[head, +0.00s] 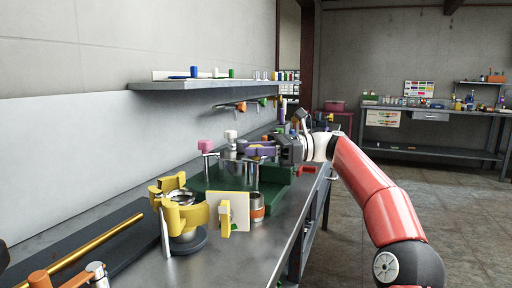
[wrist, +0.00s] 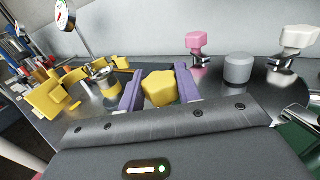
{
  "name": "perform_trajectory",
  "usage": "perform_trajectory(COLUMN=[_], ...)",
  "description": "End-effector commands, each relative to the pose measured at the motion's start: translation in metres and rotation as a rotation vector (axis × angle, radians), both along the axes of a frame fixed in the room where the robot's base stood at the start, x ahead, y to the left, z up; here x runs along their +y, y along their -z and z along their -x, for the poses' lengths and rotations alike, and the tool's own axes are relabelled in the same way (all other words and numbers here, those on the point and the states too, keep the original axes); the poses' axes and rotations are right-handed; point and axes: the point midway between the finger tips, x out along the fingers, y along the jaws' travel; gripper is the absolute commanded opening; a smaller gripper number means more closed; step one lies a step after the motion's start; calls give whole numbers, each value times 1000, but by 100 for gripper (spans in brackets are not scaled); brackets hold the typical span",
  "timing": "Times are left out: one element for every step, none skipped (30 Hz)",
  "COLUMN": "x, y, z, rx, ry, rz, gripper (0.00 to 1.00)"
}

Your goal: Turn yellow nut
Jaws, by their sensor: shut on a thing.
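The yellow nut (wrist: 158,88), a rounded, lobed knob, sits between the purple fingers of my gripper (wrist: 159,86) in the wrist view. The gripper is shut on it, one finger along each side. What is under the nut is hidden by the gripper body. In the head view my gripper (head: 252,150) reaches in from the right above the bench, with its purple fingers pointing left. I cannot make out the nut there; the fingers seem to cover it.
A yellow clamp (head: 198,215) around a metal fitting stands left on the bench, with a pale square plate (head: 240,212) beside it. A pink knob (head: 205,146) and white knob (head: 231,135) stand near my gripper. A green tray (head: 214,177) lies below. A shelf (head: 190,85) overhangs behind.

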Motion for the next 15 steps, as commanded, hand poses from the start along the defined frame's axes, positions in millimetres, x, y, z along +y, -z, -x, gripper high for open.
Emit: perform_trajectory(x=[0,0,0,0,0,0,0,0,0,0,0,0,0,0,0], y=[0,0,0,0,0,0,0,0,0,0,0,0,0,0,0], z=[0,-1,-1,0,0,0,0,0,0,0,0,0,0,0,0], rx=[-2,-1,0,0,-1,-1,-1,-1,0,0,0,0,1,1,1], ry=[-12,-18,-26,-32,-36,-40,-42,-44,-46,-47,-47,-48,-48,-48,-48], rz=[-2,-2,-1,-1,0,0,0,0,0,0,0,1,1,1,1], gripper=[11,11,11,11,11,11,11,11,11,11,11,11,11,11,11])
